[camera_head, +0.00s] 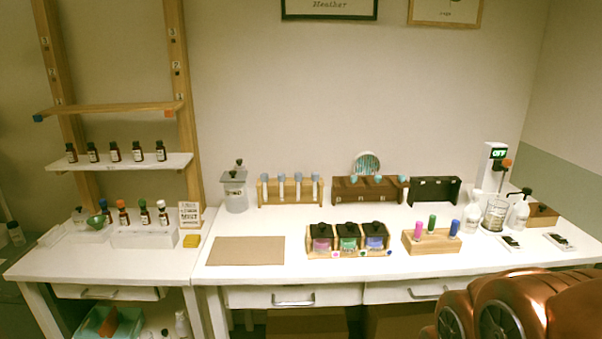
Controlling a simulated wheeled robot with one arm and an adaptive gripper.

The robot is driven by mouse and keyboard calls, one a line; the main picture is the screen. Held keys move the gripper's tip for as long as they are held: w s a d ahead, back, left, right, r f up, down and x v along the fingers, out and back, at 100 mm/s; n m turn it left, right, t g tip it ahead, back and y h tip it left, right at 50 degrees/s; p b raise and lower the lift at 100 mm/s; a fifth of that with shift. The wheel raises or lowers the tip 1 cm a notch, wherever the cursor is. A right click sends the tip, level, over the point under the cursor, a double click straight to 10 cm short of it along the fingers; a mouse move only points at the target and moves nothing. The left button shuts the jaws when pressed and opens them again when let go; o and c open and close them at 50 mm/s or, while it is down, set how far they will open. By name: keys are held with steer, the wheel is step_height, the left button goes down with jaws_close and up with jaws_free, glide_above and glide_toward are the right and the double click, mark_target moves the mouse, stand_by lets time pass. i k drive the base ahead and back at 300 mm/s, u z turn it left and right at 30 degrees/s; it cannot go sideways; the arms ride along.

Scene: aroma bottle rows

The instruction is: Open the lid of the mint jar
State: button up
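Three small glass jars stand in a row in a wooden holder (310,255) near the front of the right table. The left jar (321,244) has pink contents, the middle jar (348,243) green, and the right jar (374,242) blue-violet. Each has a dark lid with a knob, and all three lids look shut. The labels are too small to read, so I cannot tell by name which is mint; the green one matches that colour. My gripper is not in view; only a copper-coloured part of my arm shows at the lower right.
A wooden block (431,246) with several coloured tubes stands right of the jars. A brown mat (246,251) lies left of them. Behind are a larger jar (235,195), a test tube rack (290,200) and dark racks (365,197). Bottles and a glass beaker (494,215) crowd the right.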

mark_target(349, 228)
steer(key=k, duration=0.6)
steer(key=u, duration=0.85)
steer(key=i, duration=1.5)
steer(key=z, duration=0.7)
